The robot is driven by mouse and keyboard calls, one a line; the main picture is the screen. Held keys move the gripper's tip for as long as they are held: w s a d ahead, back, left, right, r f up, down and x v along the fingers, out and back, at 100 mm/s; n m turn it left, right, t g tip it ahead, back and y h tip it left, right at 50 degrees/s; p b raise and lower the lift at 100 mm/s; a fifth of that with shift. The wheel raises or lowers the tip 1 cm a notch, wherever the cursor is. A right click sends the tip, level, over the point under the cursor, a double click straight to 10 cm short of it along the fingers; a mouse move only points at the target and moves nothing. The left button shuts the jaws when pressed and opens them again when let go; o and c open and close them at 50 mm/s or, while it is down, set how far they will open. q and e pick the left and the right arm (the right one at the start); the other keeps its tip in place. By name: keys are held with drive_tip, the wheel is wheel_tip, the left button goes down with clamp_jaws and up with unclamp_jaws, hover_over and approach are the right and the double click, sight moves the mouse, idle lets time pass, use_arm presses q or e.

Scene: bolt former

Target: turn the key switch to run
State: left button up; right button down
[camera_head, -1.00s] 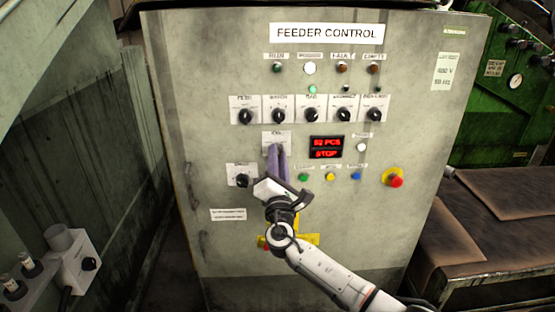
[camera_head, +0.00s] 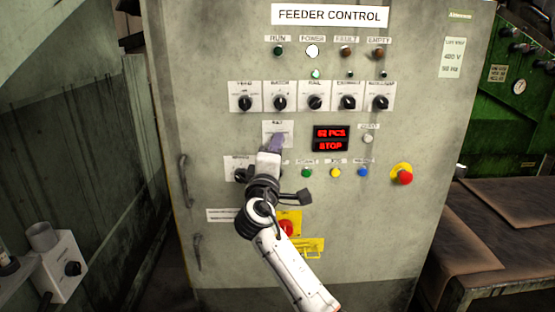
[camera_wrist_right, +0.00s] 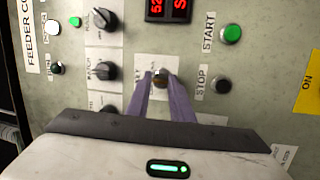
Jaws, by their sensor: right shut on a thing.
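The key switch sits on the white key plate (camera_head: 277,129) of the grey feeder control cabinet, left of the red display (camera_head: 331,139). In the head view my right gripper (camera_head: 277,143) covers the switch. The display shows a piece count above STOP. The RUN lamp (camera_head: 279,50) is dark and the POWER lamp (camera_head: 312,51) is lit white. My left gripper is not in view.
A row of black selector knobs (camera_head: 314,102) is above the key plate. Push buttons (camera_head: 335,173) and a red emergency stop (camera_head: 404,177) are to the right. A red switch on yellow (camera_head: 287,227) is below, partly behind my arm. A green machine (camera_head: 520,110) stands at right.

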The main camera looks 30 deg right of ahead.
drive_tip(key=m+g+b, duration=0.1)
drive_tip(key=m, duration=0.3)
drive_tip(key=m+g+b, duration=0.1)
drive_tip(key=m, duration=0.3)
drive_tip(key=shift+a+r+b, duration=0.1)
drive_tip(key=shift+r+b, duration=0.1)
drive_tip(key=shift+b, duration=0.2)
drive_tip(key=shift+m+y, duration=0.4)
drive_tip(key=shift+m, duration=0.1)
drive_tip(key=c, duration=1.6)
unclamp_jaws()
drive_tip(key=shift+o, duration=0.2)
drive_tip(key=v, duration=1)
drive_tip(key=shift+a, duration=0.2)
